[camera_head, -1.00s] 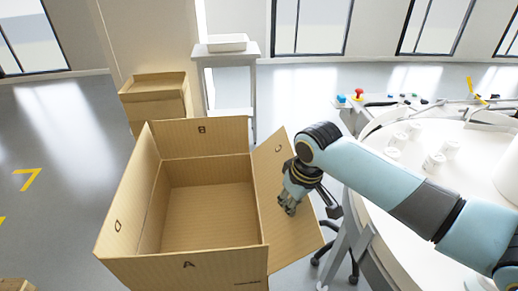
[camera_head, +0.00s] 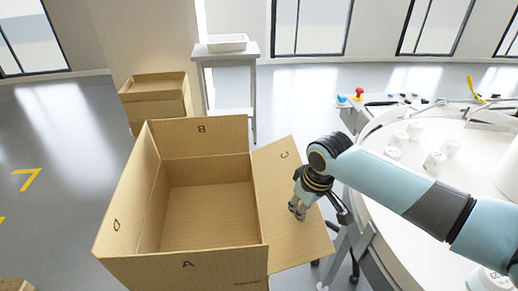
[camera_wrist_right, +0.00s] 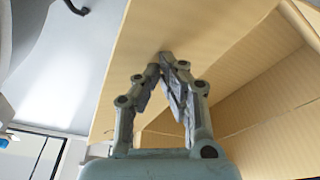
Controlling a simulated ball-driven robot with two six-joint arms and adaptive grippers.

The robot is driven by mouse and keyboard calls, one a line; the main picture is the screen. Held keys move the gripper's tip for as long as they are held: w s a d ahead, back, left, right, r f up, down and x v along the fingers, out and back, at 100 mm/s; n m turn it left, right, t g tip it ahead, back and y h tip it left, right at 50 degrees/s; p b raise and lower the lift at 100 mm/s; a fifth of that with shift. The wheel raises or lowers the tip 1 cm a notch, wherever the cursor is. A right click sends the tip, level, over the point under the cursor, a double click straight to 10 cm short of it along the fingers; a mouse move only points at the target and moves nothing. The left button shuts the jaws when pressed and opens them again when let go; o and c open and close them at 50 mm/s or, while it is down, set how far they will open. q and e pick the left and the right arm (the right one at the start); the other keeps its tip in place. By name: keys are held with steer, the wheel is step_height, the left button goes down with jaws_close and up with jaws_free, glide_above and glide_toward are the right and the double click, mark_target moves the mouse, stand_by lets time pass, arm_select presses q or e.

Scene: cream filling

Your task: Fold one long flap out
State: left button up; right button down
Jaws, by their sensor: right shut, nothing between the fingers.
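An open, empty cardboard box (camera_head: 208,212) stands in the middle of the head view. Flap C (camera_head: 280,160), the long flap on its right side, leans outward to the right. The flaps marked A (camera_head: 190,272), B (camera_head: 200,136) and D (camera_head: 122,225) stand up around the opening. My right gripper (camera_head: 298,214) is shut and empty, with its fingertips at the inner face of flap C. In the right wrist view the fingertips (camera_wrist_right: 166,60) meet in front of the cardboard; whether they touch it is unclear. My left gripper is not in view.
A round white table (camera_head: 400,215) with several white containers stands close at the right, beside flap C.

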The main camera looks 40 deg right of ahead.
steer(key=shift+s+d+f, duration=0.1)
steer(key=shift+d+f, duration=0.05)
steer(key=shift+f, duration=0.05)
steer(key=shift+f, duration=0.25)
steer(key=shift+d+r, duration=0.1)
steer(key=shift+r, duration=0.45)
steer(key=shift+r+p, duration=0.4)
steer(key=shift+r, duration=2.6)
steer(key=shift+s, duration=0.1)
